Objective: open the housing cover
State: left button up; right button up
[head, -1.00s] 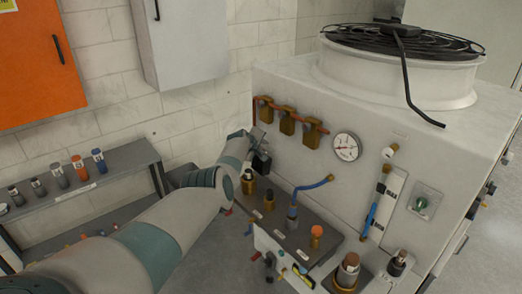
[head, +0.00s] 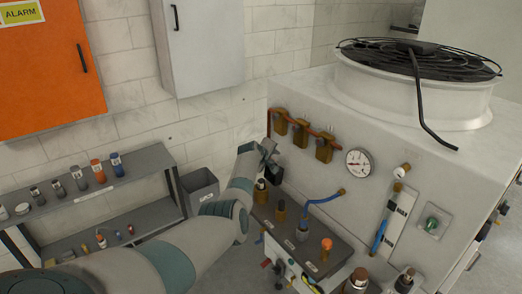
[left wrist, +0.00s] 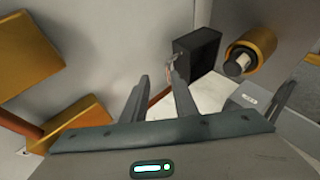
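The white machine housing (head: 340,190) stands at the right of the head view. I cannot make out which panel is the cover. My left gripper (head: 269,150) is near the housing's left front edge, below the brass valve blocks (head: 301,133). A black box-like part (head: 274,172) is just below it. In the left wrist view, my left gripper (left wrist: 160,88) has its two fingers apart, with no object clearly between them. The black box (left wrist: 197,52) is just beyond the right finger, close to its tip; contact is unclear. My right gripper is out of view.
A brass fitting (left wrist: 250,55) with a grey end is right of the fingers. A ledge with capped fittings (head: 300,235) juts from the machine. A shelf (head: 85,195) with small bottles and a grey bin (head: 199,190) are at the left. An orange cabinet (head: 40,70) hangs above.

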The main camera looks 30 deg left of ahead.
pick_arm(q)
jog(key=b+v, duration=0.1)
jog(key=v, duration=1.3)
jog(key=shift+b, duration=0.4)
jog(key=shift+r, duration=0.1)
